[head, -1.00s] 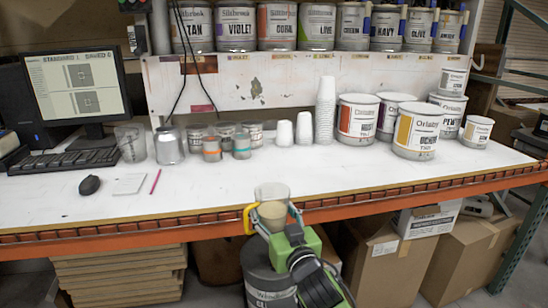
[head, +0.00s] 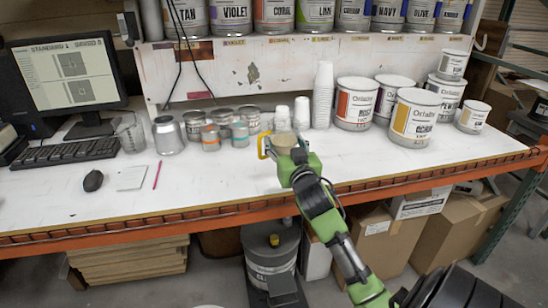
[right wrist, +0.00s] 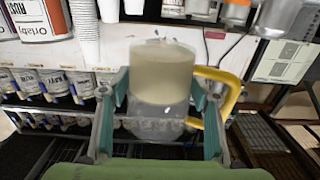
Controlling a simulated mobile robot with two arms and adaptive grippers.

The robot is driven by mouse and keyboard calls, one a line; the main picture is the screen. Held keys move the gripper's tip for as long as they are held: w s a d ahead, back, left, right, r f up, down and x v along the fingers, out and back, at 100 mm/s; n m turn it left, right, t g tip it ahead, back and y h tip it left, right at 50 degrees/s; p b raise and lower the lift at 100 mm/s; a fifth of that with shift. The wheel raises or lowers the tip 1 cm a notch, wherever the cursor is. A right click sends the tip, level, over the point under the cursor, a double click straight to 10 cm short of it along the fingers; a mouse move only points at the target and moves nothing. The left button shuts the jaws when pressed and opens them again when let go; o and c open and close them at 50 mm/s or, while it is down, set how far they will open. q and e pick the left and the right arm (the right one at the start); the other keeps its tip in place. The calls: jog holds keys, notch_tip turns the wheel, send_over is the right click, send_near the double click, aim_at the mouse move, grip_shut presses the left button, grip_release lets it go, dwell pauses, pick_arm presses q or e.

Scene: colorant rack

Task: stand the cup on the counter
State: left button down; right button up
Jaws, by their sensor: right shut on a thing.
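The cup (head: 284,139) is a clear one with a yellow handle and beige contents. My right gripper (head: 284,152) is shut around its body. In the head view the cup appears over the white counter (head: 225,185), inside its front edge and in front of the stacked cups. The handle points left there. In the right wrist view the cup (right wrist: 163,72) sits between the two fingers of my gripper (right wrist: 160,98), with the handle on the right. The gripper hides the cup's lower part in the head view, so I cannot tell whether its bottom touches the counter. My left gripper is not in view.
Small tins (head: 222,117) and short stacks of white cups (head: 302,112) stand behind the cup. A tall cup stack (head: 323,95) and large paint cans (head: 412,118) stand to the right. The counter's front middle is clear, left to the pink pencil (head: 157,175).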

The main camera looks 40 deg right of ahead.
jog(key=w, duration=0.1)
jog(key=w+d+f, duration=0.1)
jog(key=w, duration=0.1)
jog(key=shift+w+d+f, duration=0.2)
jog(key=shift+d, duration=0.1)
jog(key=w+f, duration=0.1)
jog(key=w+d+f, duration=0.1)
jog(key=f, duration=0.1)
jog(key=w+f, duration=0.2)
jog(key=shift+d+f, duration=0.2)
jog(key=shift+d, duration=0.2)
jog(key=shift+w+d+f, duration=0.1)
jog(key=shift+w+f, duration=0.2)
jog(key=shift+f, duration=1.6)
jog(key=shift+f, duration=0.1)
jog(key=o, duration=1.3)
jog(key=shift+f, duration=0.1)
jog(key=shift+c, duration=0.2)
jog(key=shift+s, duration=0.1)
